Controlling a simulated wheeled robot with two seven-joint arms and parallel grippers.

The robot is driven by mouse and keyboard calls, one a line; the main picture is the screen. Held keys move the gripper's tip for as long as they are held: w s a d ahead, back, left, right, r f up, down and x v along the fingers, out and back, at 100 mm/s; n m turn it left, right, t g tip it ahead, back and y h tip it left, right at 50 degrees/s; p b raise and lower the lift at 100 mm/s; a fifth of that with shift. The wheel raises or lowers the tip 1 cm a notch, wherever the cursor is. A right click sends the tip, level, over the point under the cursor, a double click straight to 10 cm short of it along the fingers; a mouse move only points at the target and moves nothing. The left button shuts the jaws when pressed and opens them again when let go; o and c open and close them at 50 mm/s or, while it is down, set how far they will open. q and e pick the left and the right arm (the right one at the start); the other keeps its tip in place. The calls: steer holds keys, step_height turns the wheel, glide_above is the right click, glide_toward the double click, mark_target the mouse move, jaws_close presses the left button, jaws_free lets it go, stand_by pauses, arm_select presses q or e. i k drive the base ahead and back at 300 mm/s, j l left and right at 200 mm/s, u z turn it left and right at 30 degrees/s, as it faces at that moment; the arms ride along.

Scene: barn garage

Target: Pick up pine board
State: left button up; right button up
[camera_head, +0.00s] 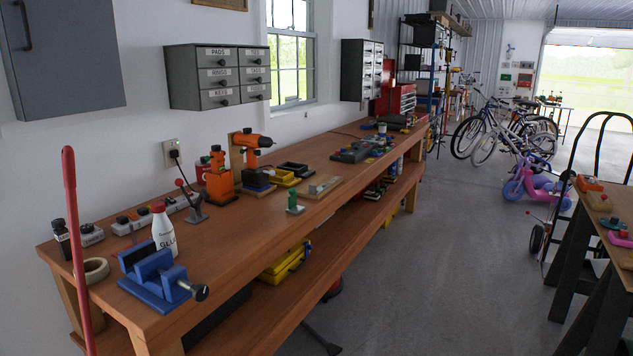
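A small flat light-brown wooden board (311,195), which looks like the pine board, lies on the long wooden workbench (235,228) near its middle. A grey block-like item (323,184) sits on top of it and hides part of its surface. A green-topped item (293,199) on a pale base stands close in front of the board, near the bench's front edge. Neither of my grippers shows in this view.
A blue vise (156,279), a glue bottle (162,229) and a tape roll (96,269) crowd the near end. A cluttered second table (588,232) is at right; open floor (440,250) lies between.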

mark_target(320, 181)
steer(key=i+l+u, duration=0.1)
steer(key=i+l, duration=0.25)
steer(key=i+l+u, duration=0.1)
steer(key=i+l, duration=0.2)
steer(key=i+l+u, duration=0.1)
steer(key=i+l, duration=0.2)
steer(key=l, duration=0.25)
steer(key=i+l+u, duration=0.1)
steer(key=i+l, duration=0.2)
steer(key=l, duration=0.15)
steer(key=i+l+u, duration=0.15)
steer(key=i+l, duration=0.15)
steer(key=l, duration=0.15)
steer(key=i+l+u, duration=0.1)
steer(key=i+l, duration=0.15)
steer(key=l, duration=0.25)
steer(key=i+l+u, duration=0.1)
steer(key=i+l, duration=0.15)
steer(key=l, duration=0.25)
steer(key=i+l+u, duration=0.1)
steer(key=l, duration=0.45)
steer(key=i, duration=0.1)
